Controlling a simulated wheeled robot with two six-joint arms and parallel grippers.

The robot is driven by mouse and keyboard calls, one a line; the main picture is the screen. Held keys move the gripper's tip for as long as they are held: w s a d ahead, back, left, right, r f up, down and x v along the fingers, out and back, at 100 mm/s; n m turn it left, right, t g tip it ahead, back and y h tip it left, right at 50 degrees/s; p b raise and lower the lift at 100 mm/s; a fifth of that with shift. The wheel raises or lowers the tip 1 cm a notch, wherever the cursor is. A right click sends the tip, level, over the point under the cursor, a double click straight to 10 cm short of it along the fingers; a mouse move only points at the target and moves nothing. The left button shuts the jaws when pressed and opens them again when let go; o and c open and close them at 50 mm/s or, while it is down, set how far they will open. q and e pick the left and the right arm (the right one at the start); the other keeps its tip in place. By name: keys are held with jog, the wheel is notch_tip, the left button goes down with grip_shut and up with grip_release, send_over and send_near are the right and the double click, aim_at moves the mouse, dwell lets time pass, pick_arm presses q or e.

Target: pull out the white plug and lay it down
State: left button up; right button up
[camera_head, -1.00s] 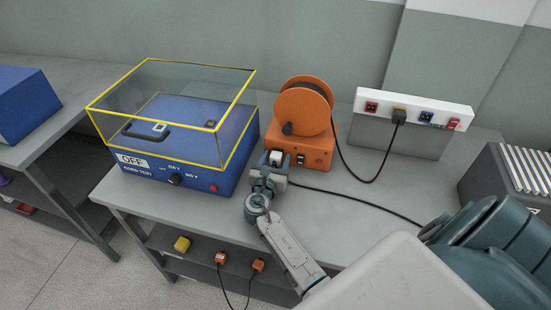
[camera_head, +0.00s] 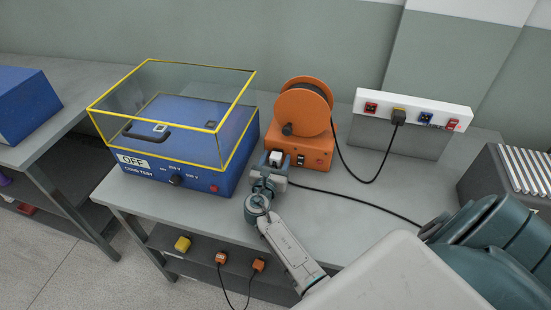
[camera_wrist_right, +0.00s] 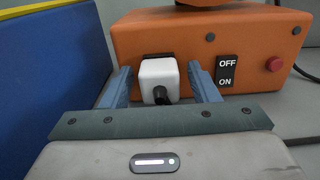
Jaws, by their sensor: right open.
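The white plug (camera_wrist_right: 160,76) sits at the front face of the orange reel base (camera_wrist_right: 240,45), with a dark cord end facing my wrist camera. It also shows in the head view as a small white block (camera_head: 277,156). My right gripper (camera_wrist_right: 163,85) is open, with one blue finger on each side of the plug and a gap visible on both sides. In the head view my right gripper (camera_head: 275,160) is at the left front of the orange base. My left gripper is not in view.
A blue test box (camera_head: 165,150) with a yellow-framed clear cover stands left. A white socket strip (camera_head: 415,110) with a black plug (camera_head: 398,117) is at the back right. A black cable (camera_head: 350,197) crosses the bench. The orange base has an OFF/ON switch (camera_wrist_right: 227,71).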

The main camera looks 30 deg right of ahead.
aim_at(275, 162)
jog(key=shift+c, duration=0.4)
grip_shut()
jog(key=shift+s+a, duration=0.1)
jog(key=shift+s+a+f, duration=0.1)
jog(key=shift+s+a, duration=0.45)
jog(key=shift+a, duration=0.1)
jog(key=shift+p+v, duration=0.4)
jog(key=shift+v, duration=1.6)
